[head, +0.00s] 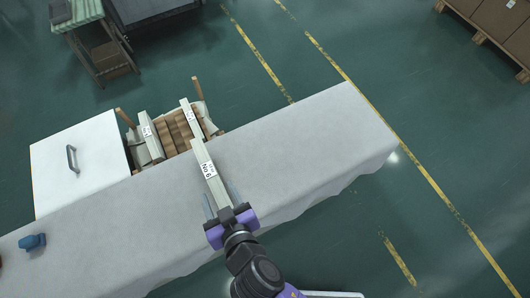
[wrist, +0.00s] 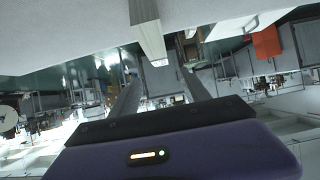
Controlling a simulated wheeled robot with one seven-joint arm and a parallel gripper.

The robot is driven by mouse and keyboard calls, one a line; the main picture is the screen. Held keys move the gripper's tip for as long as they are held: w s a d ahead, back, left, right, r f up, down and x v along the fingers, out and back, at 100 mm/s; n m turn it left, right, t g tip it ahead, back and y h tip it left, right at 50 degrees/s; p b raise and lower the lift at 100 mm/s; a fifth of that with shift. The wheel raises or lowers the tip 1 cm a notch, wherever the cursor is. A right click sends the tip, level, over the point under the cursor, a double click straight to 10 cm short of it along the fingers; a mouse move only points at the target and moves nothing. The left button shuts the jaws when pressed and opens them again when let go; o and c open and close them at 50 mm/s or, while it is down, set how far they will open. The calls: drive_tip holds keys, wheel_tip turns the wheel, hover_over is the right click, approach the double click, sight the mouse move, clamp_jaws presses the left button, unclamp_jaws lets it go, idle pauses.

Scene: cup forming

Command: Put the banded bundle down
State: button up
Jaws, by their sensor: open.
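A long pale banded bundle (head: 205,165) with a white label reading "No 6" lies on the white-clothed table (head: 300,135), its far end toward the table's back edge. My gripper (head: 220,191) is at its near end with the jaws open, one finger on each side. In the wrist view the bundle (wrist: 148,32) shows at the top, beyond my gripper's (wrist: 158,55) spread fingers. I cannot tell whether either finger touches it. The bundle's near end is partly hidden by my gripper in the head view.
Behind the table, a unit with brown rounded rows (head: 174,132) holds two more labelled pale pieces. A white box (head: 80,165) with a handle stands to its left. A small blue object (head: 32,242) sits at the table's left. The right part of the table is clear.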

drive_tip(key=shift+d, duration=0.1)
drive_tip(key=s+d, duration=0.2)
drive_tip(key=d, duration=1)
drive_tip(key=s+d+r+m+t+h, duration=0.1)
drive_tip(key=s+d+r+m, duration=0.1)
drive_tip(key=s+d+r, duration=0.2)
drive_tip(key=s+d+r+m+t+h, duration=0.2)
drive_tip(key=s+d, duration=0.4)
drive_tip(key=d, duration=0.5)
drive_tip(key=shift+d+r, duration=0.25)
drive_tip(key=shift+r, duration=0.65)
drive_tip(key=shift+o, duration=0.5)
drive_tip(key=s+d+r+m+t+h, duration=0.1)
drive_tip(key=s+d+r+m+h, duration=0.1)
drive_tip(key=r, duration=0.5)
drive_tip(key=s+d+h, duration=0.1)
drive_tip(key=s+d, duration=0.1)
drive_tip(key=d, duration=0.1)
drive_tip(key=shift+s+r+t, duration=0.2)
drive_tip(key=shift+r+t, duration=0.05)
drive_tip(key=shift+t, duration=0.05)
